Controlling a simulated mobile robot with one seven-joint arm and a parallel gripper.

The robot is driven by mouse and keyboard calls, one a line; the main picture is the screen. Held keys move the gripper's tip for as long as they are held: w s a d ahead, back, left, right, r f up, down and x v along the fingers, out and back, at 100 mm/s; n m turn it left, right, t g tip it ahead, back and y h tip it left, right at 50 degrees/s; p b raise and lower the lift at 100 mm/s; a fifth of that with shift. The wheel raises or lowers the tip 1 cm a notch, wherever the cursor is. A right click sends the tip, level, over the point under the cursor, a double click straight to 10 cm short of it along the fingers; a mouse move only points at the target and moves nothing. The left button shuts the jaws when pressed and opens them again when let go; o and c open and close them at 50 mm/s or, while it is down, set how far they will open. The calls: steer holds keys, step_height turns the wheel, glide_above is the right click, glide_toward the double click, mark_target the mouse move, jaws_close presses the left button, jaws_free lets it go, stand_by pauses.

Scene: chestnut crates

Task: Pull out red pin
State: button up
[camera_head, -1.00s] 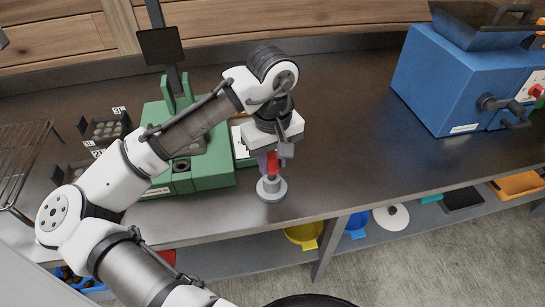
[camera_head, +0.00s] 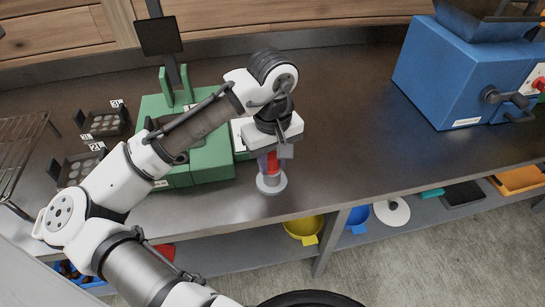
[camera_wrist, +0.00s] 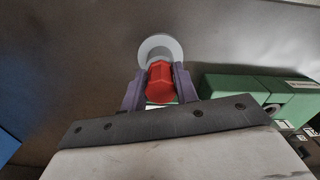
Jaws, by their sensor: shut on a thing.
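The red pin (camera_head: 271,163) stands upright at the grey round holder (camera_head: 271,184) on the steel bench, near its front edge. My gripper (camera_head: 267,163) points down over it and is shut on the pin. In the wrist view the red pin (camera_wrist: 160,84) shows its faceted red top between the two purple fingers of my gripper (camera_wrist: 159,86). The round grey holder (camera_wrist: 160,48) shows just beyond it. The pin's lower end is hidden, so I cannot tell how deep it sits in the holder.
A green machine (camera_head: 212,160) stands close to the left of the holder. Two dark trays with round wells (camera_head: 105,120) lie farther left, by a wire rack (camera_head: 18,150). A blue machine (camera_head: 450,80) stands at the right. The bench between holder and blue machine is clear.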

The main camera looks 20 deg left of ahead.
steer(key=shift+f, duration=0.2)
steer(key=o, duration=1.1)
steer(key=shift+r, duration=0.15)
step_height(320, 180, up, 14)
steer(key=shift+f, duration=0.15)
